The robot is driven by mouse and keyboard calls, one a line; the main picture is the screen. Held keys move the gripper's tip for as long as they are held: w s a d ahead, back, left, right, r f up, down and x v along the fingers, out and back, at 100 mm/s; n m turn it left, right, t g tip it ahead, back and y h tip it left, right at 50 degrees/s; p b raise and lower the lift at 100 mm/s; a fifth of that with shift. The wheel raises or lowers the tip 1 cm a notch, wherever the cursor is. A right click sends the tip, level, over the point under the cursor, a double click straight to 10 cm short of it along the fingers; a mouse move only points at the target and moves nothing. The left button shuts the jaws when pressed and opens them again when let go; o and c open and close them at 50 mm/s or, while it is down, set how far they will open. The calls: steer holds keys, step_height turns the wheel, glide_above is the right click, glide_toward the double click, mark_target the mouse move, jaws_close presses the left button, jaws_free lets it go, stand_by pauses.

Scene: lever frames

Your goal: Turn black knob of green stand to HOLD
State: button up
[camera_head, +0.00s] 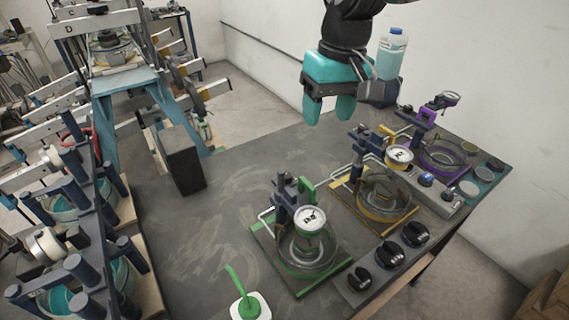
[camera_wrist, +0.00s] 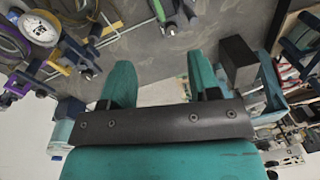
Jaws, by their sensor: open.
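The green stand (camera_head: 345,264) sits on the table's near side, with a round white-faced gauge (camera_head: 309,219) above its ring. Black knobs sit on a grey strip to its right: a near one (camera_head: 359,279), a middle one (camera_head: 389,254) and a far one (camera_head: 415,234). The near one is closest to the green stand. I cannot read their marks or a HOLD label. My gripper (camera_head: 328,110), teal-fingered, is open and empty, above the table's far side, well away from the knobs. Its two fingers also show in the wrist view (camera_wrist: 165,82); no knob is visible there.
A yellow stand (camera_head: 397,220) and a purple stand (camera_head: 440,170) stand behind the green one. A dark block (camera_head: 181,158) stands at the table's left. A bottle (camera_head: 391,54) shows beside my gripper. A green-handled white item (camera_head: 250,307) is at the front. The table's middle is mostly clear.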

steer(key=m+h+p, duration=0.1)
steer(key=m, duration=0.1)
glide_above(286, 172)
step_height(286, 172, down, 4)
steer(key=f+p, duration=0.2)
steer(key=f, duration=0.3)
steer(key=f+p, duration=0.1)
steer(key=f, duration=0.5)
steer(key=f+p, duration=0.2)
steer(key=f, duration=0.4)
steer(key=shift+s+p, duration=0.25)
steer(key=shift+p, duration=0.05)
steer(key=c, duration=0.9)
